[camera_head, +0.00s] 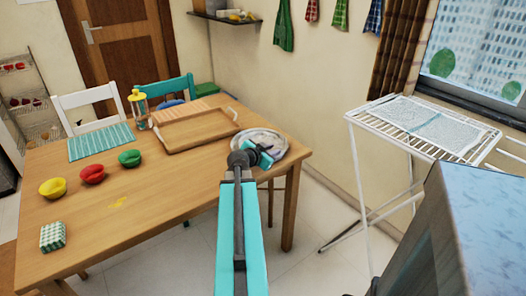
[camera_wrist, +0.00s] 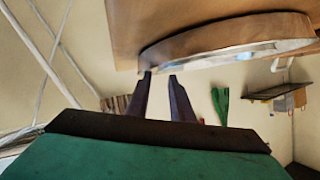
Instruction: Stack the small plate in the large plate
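A round whitish plate (camera_head: 270,133) lies at the right end of the wooden table, partly hidden by my gripper. I cannot tell whether it is one plate or two nested ones. My gripper (camera_head: 265,158) is at the plate's near side. In the wrist view the two dark fingers of my gripper (camera_wrist: 159,75) stand apart with an empty gap between them. Their tips are close to the curved, pale-rimmed plate (camera_wrist: 235,50), which shows tilted at the top of the view. I cannot tell whether they touch it.
The wooden table (camera_head: 150,215) carries a wooden tray (camera_head: 195,131) left of the plate. A white drying rack (camera_head: 425,150) stands to the right.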

